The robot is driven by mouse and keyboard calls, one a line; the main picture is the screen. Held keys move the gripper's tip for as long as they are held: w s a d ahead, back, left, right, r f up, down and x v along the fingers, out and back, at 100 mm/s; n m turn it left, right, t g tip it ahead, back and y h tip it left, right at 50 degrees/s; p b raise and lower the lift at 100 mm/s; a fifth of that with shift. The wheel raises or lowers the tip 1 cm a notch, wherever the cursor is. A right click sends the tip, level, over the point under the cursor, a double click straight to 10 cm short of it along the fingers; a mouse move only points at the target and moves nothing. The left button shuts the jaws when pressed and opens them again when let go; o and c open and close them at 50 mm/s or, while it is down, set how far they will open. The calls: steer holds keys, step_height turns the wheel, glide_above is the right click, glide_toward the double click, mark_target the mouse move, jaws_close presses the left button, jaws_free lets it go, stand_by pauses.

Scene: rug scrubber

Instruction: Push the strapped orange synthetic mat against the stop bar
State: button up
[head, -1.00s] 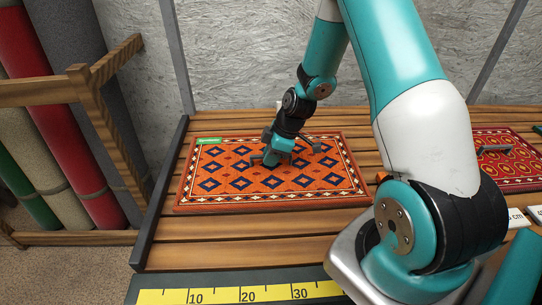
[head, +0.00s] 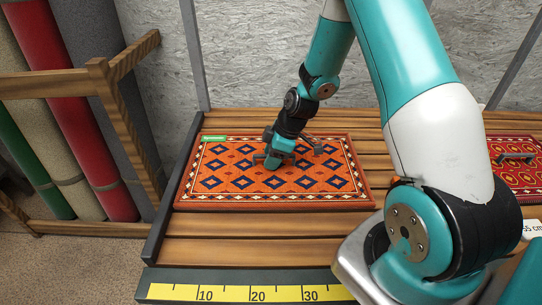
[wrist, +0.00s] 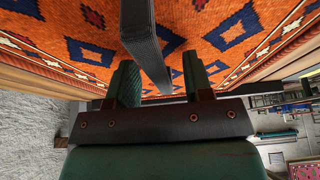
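The orange mat (head: 230,195), patterned with dark blue diamonds and a green tag, lies flat on the slatted table. Its left edge is right beside the dark stop bar (head: 172,190); I cannot tell if they touch. My gripper (head: 276,162) is down at the mat's middle. A dark strap (wrist: 146,40) runs between its two fingers in the wrist view. The fingers stand apart, with a visible gap on the right side of the strap. The mat (wrist: 225,60) fills the upper wrist view. The fingertips' contact with the mat is unclear.
A red mat (head: 520,180) with a grey handle lies to the right, partly behind my arm. A yellow ruler (head: 235,293) runs along the table's front edge. A wooden rack (head: 125,130) of rolled rugs stands at the left. Bare slats show in front of the mat.

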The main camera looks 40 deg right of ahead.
steer(key=shift+d+r, duration=0.1)
steer(key=shift+d, duration=0.05)
steer(key=b+v, duration=0.1)
steer(key=v, duration=1.6)
steer(key=shift+r, duration=0.15)
steer(key=s+a+r+m+g, duration=0.1)
steer(key=s+a+r, duration=0.25)
steer(key=a, duration=0.55)
steer(key=s+a+r+m, duration=0.1)
steer(key=s+a+r, duration=0.1)
steer(key=s+a, duration=0.45)
steer(key=s+a+r+m+g, duration=0.1)
steer(key=s+a+m, duration=0.1)
steer(key=s+a, duration=0.7)
steer(key=shift+s+a+r+g, duration=0.2)
steer(key=shift+s+r+g, duration=0.1)
steer(key=shift+s, duration=0.25)
steer(key=shift+d, duration=0.1)
